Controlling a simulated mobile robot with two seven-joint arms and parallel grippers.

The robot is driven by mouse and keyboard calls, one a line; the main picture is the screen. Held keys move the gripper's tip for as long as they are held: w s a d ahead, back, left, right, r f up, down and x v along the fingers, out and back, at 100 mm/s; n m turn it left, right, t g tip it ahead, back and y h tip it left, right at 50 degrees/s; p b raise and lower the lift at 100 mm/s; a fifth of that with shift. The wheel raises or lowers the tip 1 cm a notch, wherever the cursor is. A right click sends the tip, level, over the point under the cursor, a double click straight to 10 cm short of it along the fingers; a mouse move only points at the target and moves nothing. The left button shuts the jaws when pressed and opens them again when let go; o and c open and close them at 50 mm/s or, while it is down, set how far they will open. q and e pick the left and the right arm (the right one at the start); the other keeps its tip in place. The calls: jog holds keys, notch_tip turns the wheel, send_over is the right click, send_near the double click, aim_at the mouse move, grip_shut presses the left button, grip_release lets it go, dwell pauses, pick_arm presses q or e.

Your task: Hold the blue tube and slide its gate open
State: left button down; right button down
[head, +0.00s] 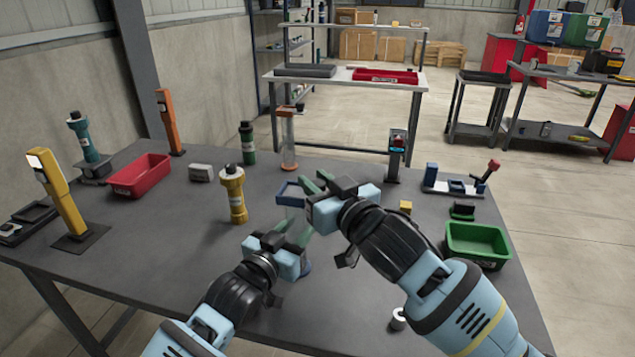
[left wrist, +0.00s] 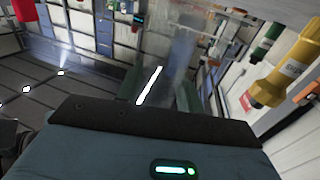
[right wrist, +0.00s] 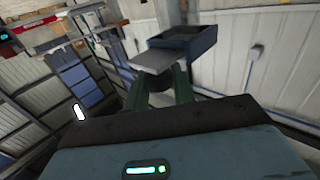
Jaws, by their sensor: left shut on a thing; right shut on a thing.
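The blue tube is a clear upright tube with a blue square cup (head: 290,193) on top and a blue foot (head: 305,266) on the table. My left gripper (head: 301,230) is shut on its clear body below the cup. The clear wall shows between the fingers in the left wrist view (left wrist: 165,68). My right gripper (head: 319,184) is shut at the gate beside the cup. In the right wrist view a grey gate plate (right wrist: 152,60) juts from under the blue cup (right wrist: 190,42); a dark round part lies between the fingers. My grippers hide much of the tube.
A yellow bottle (head: 234,195) stands left of the tube, with a green bottle (head: 247,143) and an orange-topped clear tube (head: 287,138) behind. A red bin (head: 140,178) is at left, a green bin (head: 478,243) at right. The front-left table is clear.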

pick_arm(q)
jog(key=shift+a, duration=0.1)
pick_arm(e)
jog(key=d, duration=0.2)
jog(key=s+d, duration=0.1)
jog(key=d, duration=0.1)
jog(key=shift+s+d, duration=0.15)
jog(key=c, duration=1.2)
grip_release()
jog(key=v, duration=1.2)
pick_arm(q)
jog(key=c, duration=0.8)
grip_release()
jog(key=shift+c, duration=0.2)
